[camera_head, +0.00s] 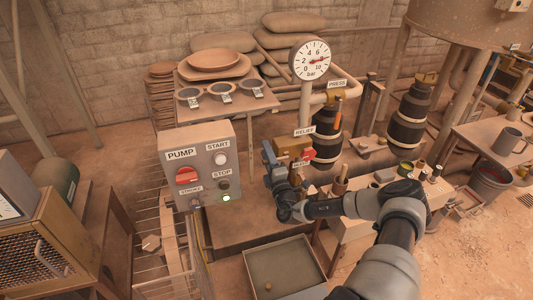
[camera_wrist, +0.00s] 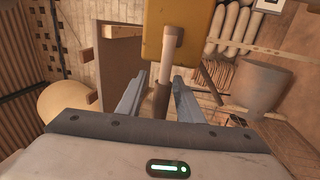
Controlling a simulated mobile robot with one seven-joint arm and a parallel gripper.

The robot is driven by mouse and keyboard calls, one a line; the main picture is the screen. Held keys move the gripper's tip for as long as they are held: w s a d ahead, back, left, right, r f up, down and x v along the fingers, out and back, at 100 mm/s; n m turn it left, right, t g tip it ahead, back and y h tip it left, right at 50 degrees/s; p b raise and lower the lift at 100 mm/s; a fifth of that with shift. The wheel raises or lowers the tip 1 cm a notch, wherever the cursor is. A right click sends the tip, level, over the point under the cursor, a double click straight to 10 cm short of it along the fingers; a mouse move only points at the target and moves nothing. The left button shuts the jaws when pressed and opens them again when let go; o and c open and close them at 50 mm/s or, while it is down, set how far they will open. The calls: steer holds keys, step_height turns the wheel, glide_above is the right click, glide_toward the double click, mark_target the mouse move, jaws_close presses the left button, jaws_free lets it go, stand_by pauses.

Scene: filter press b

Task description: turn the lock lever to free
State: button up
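In the wrist view a lever with a pale shaft and a dark brown grip (camera_wrist: 161,98) stands in front of an ochre block (camera_wrist: 180,30). I take it for the lock lever, though no label on it is readable. My gripper (camera_wrist: 158,100) is open, with one finger on each side of the grip and gaps showing. In the head view my gripper (camera_head: 268,155) is left of the ochre valve block (camera_head: 293,147) marked RELIEF, which has a red part (camera_head: 309,154) at its right. The lever cannot be made out there, and its setting is unclear.
The pump panel (camera_head: 203,162) stands close to the left of my gripper, with a green light lit. A pressure gauge (camera_head: 310,60) rises above the valve. A shallow tray (camera_head: 284,268) lies below. A brown upright handle (camera_head: 341,180) stands to the right.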

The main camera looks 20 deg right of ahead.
steer(key=s+f+p, duration=0.1)
steer(key=s+f, duration=0.2)
steer(key=s, duration=1.4)
steer(key=shift+f+p, duration=0.2)
steer(key=shift+p, duration=0.15)
steer(key=shift+r, duration=0.1)
